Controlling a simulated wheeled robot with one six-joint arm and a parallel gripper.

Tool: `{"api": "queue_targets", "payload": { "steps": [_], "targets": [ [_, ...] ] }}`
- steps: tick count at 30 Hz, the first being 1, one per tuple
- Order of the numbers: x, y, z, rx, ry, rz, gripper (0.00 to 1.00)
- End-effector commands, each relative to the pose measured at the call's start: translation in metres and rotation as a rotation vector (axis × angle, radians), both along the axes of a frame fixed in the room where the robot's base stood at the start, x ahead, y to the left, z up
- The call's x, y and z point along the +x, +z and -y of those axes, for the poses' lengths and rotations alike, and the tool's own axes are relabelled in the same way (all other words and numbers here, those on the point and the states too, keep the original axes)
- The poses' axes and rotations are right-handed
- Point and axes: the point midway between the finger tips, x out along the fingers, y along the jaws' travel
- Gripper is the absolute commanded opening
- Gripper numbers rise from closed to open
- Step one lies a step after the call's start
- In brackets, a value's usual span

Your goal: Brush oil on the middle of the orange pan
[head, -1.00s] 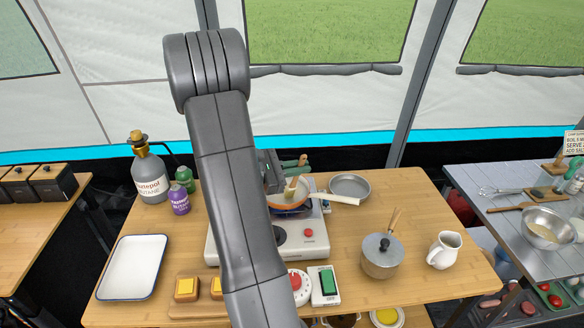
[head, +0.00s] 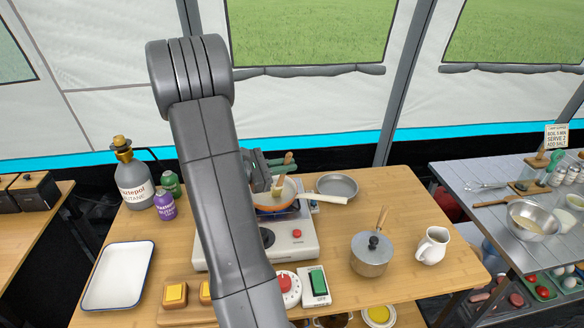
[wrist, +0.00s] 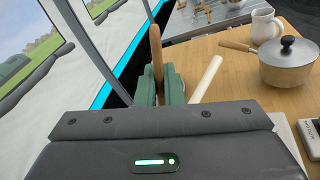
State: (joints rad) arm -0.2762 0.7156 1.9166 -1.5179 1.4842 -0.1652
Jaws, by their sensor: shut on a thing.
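The orange pan (head: 286,201) with a cream handle (head: 322,196) sits on the white stove (head: 298,238); my arm hides part of it. My gripper (head: 279,166) is over the pan's far side, shut on a brush with a wooden handle. The brush's pale lower end (head: 277,186) points down over the pan's inside; I cannot tell whether it touches the pan. In the wrist view the brush's wooden handle (wrist: 156,58) rises between the green fingers (wrist: 162,88). The pan's cream handle (wrist: 206,80) shows behind them, and the pan's inside is hidden.
A grey pan (head: 338,186) lies right of the orange pan. A lidded pot (head: 370,256) and a white jug (head: 433,246) stand farther right. A gas bottle (head: 132,181), a purple can (head: 164,204) and a white tray (head: 118,276) are at the left. A green-buttoned switch (head: 317,285) is in front.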

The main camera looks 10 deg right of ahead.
Motion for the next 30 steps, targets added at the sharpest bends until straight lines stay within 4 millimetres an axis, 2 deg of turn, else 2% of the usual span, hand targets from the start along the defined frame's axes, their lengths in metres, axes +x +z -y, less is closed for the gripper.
{"api": "queue_targets", "payload": {
  "steps": [3,11,23,30],
  "targets": [
    [0.005,-0.002,-0.010,0.001,0.004,-0.002,0.00],
    [0.010,-0.002,-0.018,0.003,0.002,-0.003,0.00],
    [0.025,0.000,-0.048,0.003,0.003,-0.001,0.00],
    [0.031,0.001,-0.049,0.002,0.000,-0.003,0.00]
  ]
}}
